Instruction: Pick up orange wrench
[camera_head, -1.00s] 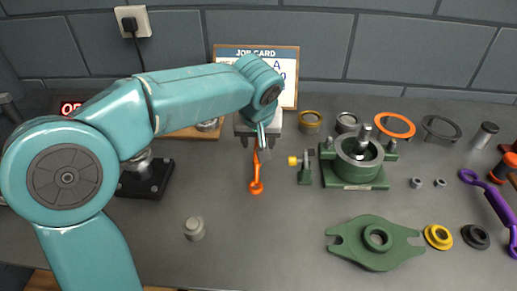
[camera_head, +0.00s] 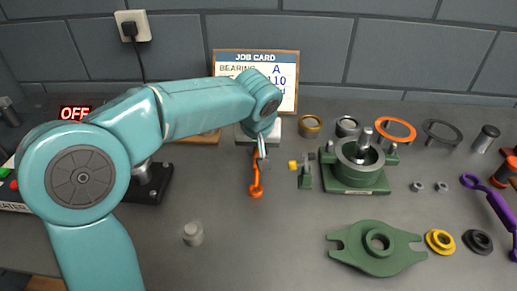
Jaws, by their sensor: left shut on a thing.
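The orange wrench (camera_head: 256,185) is at the middle of the bench, its ring end toward the front edge. My left gripper (camera_head: 261,156) reaches down from above and is shut on the wrench's far end. The fingers and wrist hide that end. I cannot tell whether the wrench still touches the bench. My right gripper is not in view.
A green casing base (camera_head: 355,176) stands right of the wrench, with a small green stand (camera_head: 305,178) between. A green casing cover (camera_head: 374,262) lies at front right. A grey cylinder (camera_head: 193,233) stands at front left. A job card (camera_head: 284,65) stands behind. The front middle is clear.

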